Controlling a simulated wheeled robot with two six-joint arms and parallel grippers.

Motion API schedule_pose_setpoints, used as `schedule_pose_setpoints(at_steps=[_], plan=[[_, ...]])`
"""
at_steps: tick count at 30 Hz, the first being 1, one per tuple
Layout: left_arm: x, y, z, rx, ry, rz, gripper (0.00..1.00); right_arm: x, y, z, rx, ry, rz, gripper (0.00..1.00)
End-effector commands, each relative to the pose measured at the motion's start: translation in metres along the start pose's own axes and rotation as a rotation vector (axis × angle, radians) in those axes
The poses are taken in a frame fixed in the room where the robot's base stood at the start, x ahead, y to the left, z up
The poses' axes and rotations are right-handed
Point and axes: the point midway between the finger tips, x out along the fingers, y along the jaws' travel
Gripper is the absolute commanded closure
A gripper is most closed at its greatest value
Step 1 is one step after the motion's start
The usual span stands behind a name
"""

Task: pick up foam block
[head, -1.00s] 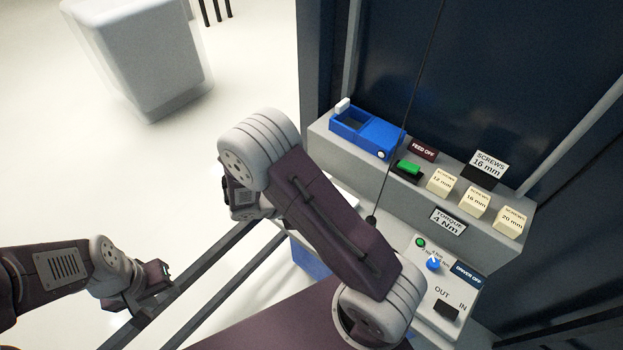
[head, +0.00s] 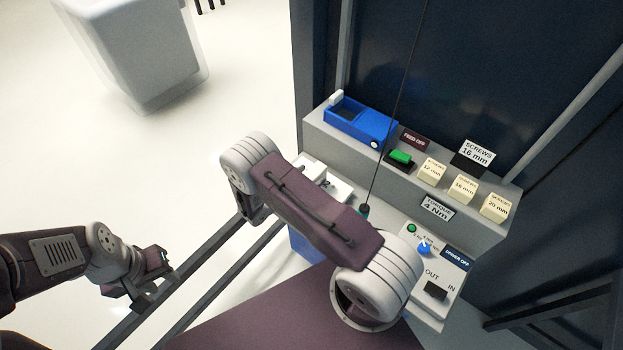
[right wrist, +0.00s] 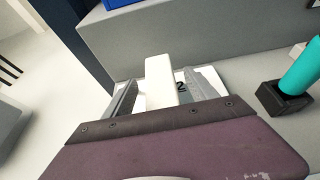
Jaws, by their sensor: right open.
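A pale, off-white block, which looks like the foam block (right wrist: 160,82), shows in the right wrist view between the two grey fingers of my right gripper (right wrist: 162,94). The fingers are open, one on each side of it, with gaps visible. Behind it lies a white plate marked 2 (right wrist: 207,80). In the head view the plate (head: 338,187) shows beside my right arm, which hides the right gripper; I cannot pick out the block there. My left gripper (head: 148,284) is at lower left over the dark rails, away from the block; its jaw opening is unclear.
A grey ledge (head: 330,148) carries a blue box (head: 378,130), a green button (head: 401,157) and several cream screw blocks (head: 463,188). A control panel with a blue knob (head: 424,249) stands in front. A teal tool (right wrist: 302,68) in a black holder is right of the right gripper.

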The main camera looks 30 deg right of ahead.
Motion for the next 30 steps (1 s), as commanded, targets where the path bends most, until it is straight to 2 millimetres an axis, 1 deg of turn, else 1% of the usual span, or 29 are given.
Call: schedule_pose_setpoints(at_steps=[1, 3, 10, 11, 12, 14, 15, 17, 18, 26, 30], plan=[[-0.003, 0.0, 0.0, 0.0, 0.0, 0.0, 0.64, 0.007, -0.001, 0.002, 0.001, 0.0, -0.003, 0.34], [-0.004, 0.0, 0.0, 0.0, 0.0, 0.0, 0.64, 0.014, 0.0, 0.001, 0.001, 0.0, 0.0, 0.34], [-0.003, 0.0, 0.0, 0.0, 0.0, 0.0, 0.64, 0.017, 0.001, 0.0, 0.002, 0.0, 0.001, 0.34], [-0.003, 0.0, 0.0, 0.0, 0.0, 0.0, 0.64, 0.016, 0.001, 0.0, 0.002, 0.0, 0.001, 0.39], [-0.003, 0.0, 0.0, 0.0, 0.0, 0.0, 0.64, 0.016, 0.001, 0.0, 0.002, 0.0, 0.001, 0.5], [-0.003, 0.0, 0.0, 0.0, 0.0, 0.0, 0.64, 0.016, 0.001, 0.0, 0.002, 0.0, 0.001, 0.67], [-0.003, 0.0, 0.0, 0.0, 0.0, 0.0, 0.64, 0.016, 0.001, 0.0, 0.002, 0.0, 0.001, 0.78], [-0.003, 0.0, 0.0, 0.0, 0.0, 0.0, 0.64, 0.016, 0.001, 0.0, 0.002, 0.0, 0.001, 0.95], [-0.003, 0.0, 0.0, 0.0, 0.0, 0.0, 0.64, 0.016, 0.001, 0.001, 0.002, 0.0, 0.001, 0.99], [-0.003, 0.0, 0.0, 0.0, 0.0, 0.0, 0.64, 0.015, 0.001, 0.002, 0.002, 0.0, 0.001, 0.99], [-0.001, 0.0, 0.0, 0.0, 0.0, 0.0, 0.64, 0.01, 0.001, 0.014, 0.004, 0.0, 0.002, 0.99]])
